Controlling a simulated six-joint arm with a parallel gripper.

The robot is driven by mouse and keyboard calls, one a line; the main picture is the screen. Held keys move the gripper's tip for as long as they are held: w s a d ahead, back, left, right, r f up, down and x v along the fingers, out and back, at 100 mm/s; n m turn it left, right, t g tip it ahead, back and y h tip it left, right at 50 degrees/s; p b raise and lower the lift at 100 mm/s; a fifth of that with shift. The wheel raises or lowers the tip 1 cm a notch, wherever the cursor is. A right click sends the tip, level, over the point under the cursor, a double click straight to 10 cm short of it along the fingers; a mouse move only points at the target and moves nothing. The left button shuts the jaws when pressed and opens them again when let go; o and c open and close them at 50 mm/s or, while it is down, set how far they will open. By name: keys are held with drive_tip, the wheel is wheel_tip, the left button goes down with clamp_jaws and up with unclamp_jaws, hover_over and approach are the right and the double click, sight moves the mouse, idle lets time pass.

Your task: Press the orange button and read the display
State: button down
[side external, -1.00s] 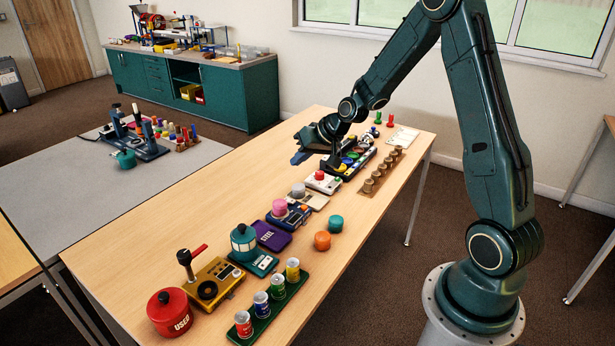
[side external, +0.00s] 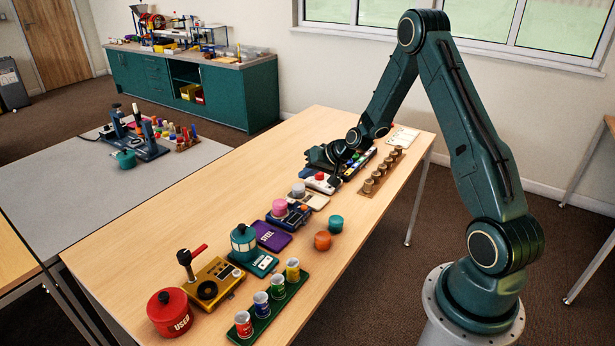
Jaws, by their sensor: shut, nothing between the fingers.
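A small white box (side external: 330,187) stands on the long wooden table. A round red-orange button (side external: 320,176) is on its top. No other orange button shows clearly, and I cannot make out a display on the box. My gripper (side external: 335,180) points down at the box's right side, close to the button. Its fingers look small and dark, held together with nothing between them. I cannot tell whether the tips touch the box. My wrist hides part of the devices behind.
A wooden rack of brown pegs (side external: 376,178) stands to the right. Nearer are a beige device (side external: 312,201), an orange round piece (side external: 322,240), a teal piece (side external: 336,223) and a green tray of small cans (side external: 262,322). The table's right front is clear.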

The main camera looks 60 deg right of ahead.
drive_tip(key=shift+f, duration=0.2)
drive_tip(key=shift+f, duration=4.2)
drive_tip(key=shift+f, duration=0.9)
idle(0.4)
drive_tip(key=shift+r, duration=0.9)
drive_tip(key=shift+r, duration=2.5)
